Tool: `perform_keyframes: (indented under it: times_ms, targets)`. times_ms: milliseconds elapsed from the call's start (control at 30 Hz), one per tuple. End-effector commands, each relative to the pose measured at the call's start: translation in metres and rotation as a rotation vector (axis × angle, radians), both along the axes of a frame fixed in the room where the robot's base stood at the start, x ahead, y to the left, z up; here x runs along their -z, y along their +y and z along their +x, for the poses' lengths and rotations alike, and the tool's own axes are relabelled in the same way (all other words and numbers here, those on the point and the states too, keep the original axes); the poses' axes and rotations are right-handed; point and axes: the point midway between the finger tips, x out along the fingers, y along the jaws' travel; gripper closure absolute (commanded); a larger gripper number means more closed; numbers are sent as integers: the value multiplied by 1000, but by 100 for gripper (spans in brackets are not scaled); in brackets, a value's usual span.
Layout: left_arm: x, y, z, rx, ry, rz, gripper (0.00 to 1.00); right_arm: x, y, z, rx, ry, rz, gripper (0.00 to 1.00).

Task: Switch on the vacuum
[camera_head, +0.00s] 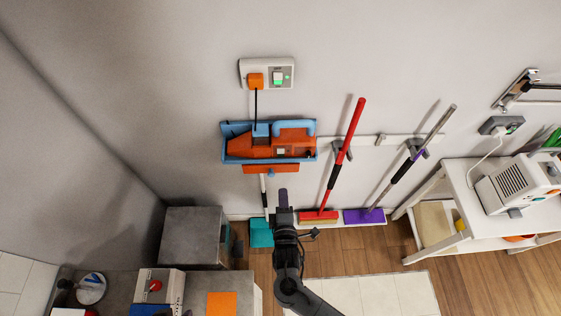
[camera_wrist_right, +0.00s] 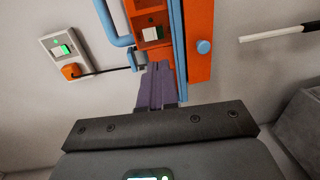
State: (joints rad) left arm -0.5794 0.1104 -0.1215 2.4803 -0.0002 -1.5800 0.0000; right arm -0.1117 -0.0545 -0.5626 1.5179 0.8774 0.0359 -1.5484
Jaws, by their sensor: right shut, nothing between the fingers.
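The orange handheld vacuum (camera_head: 265,146) sits in a blue wall holder (camera_head: 228,131). A white rocker switch (camera_head: 281,151) is on its body, and it shows larger in the right wrist view (camera_wrist_right: 152,33). My right gripper (camera_head: 283,192) is shut and empty, below the vacuum in the head view. In the right wrist view its fingers (camera_wrist_right: 158,68) point at the vacuum with the tips just short of the switch in the picture; I cannot tell whether they touch. My left gripper is in neither view.
An orange plug (camera_head: 255,80) sits in a wall socket (camera_head: 285,65) with a green-lit switch; its black cord runs to the vacuum. A red broom (camera_head: 347,145) and a purple broom (camera_head: 409,166) hang at the right. A grey box (camera_head: 193,240) stands lower left.

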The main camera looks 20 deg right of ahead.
Motion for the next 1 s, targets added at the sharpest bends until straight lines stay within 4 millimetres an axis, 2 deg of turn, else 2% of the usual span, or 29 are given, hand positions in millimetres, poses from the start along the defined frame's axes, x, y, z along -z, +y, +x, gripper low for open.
perform_keyframes:
  times_ms: [267,467,667,800,1000]
  targets:
    - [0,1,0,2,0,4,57,0,-1,1,0,1,1,100]
    - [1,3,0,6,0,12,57,2,-6,15,1,-1,1,100]
    - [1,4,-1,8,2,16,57,5,-16,47,2,-1,0,100]
    - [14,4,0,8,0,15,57,13,-25,74,2,-1,0,100]
    - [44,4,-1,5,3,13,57,19,-34,103,1,-3,2,100]
